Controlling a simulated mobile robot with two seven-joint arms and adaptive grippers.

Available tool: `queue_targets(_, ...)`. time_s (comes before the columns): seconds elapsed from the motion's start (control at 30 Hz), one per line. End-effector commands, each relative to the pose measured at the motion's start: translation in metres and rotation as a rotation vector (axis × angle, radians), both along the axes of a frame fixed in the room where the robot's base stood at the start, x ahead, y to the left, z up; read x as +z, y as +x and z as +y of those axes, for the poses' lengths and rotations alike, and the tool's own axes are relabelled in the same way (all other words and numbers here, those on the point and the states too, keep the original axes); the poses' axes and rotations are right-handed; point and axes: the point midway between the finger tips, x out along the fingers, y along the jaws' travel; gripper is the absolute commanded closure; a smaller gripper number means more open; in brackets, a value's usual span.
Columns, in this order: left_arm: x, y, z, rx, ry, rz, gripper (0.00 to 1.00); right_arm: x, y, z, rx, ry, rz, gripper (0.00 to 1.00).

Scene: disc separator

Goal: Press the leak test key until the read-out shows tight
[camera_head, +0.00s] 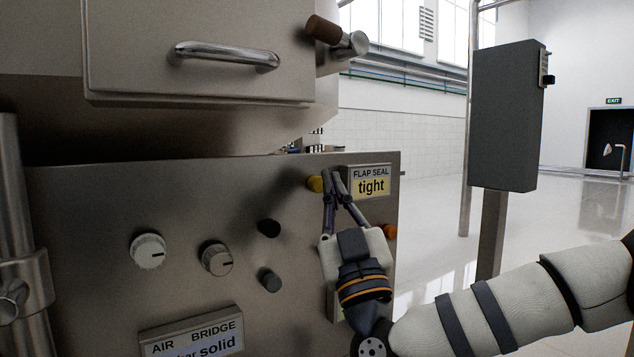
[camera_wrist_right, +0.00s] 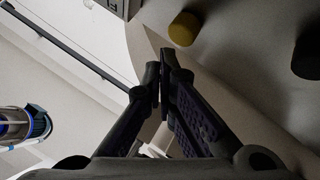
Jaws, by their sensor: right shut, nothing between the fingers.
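A yellow round key (camera_head: 315,184) sits on the steel panel just left of the FLAP SEAL read-out (camera_head: 371,187), which reads "tight". No leak test label shows on it. My right gripper (camera_head: 331,173) is shut and empty, its fingertips beside the key and partly overlapping it in the head view. In the right wrist view the key (camera_wrist_right: 184,28) stands apart from the closed fingertips (camera_wrist_right: 160,66), up and to the right of them. My left gripper is not in view.
The steel panel (camera_head: 90,210) also carries two dials (camera_head: 148,250), dark buttons (camera_head: 269,228), an orange button (camera_head: 389,231) and an AIR BRIDGE read-out (camera_head: 190,337) reading "solid". A cabinet with a handle (camera_head: 225,54) overhangs the panel. A grey box on a post (camera_head: 505,115) stands to the right.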

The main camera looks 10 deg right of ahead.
Motion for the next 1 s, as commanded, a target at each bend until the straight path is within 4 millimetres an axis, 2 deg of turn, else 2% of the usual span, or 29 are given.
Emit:
queue_targets(0.13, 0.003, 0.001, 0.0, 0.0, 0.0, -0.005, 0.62, 0.002, -0.005, -0.002, 0.0, 0.0, -0.001, 1.0)
queue_targets(0.57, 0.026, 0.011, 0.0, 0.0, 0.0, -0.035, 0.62, 0.003, -0.054, -0.019, 0.001, -0.001, -0.002, 1.0)
queue_targets(1.0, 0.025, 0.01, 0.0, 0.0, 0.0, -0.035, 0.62, 0.0, -0.056, -0.02, 0.0, 0.0, 0.0, 1.0)
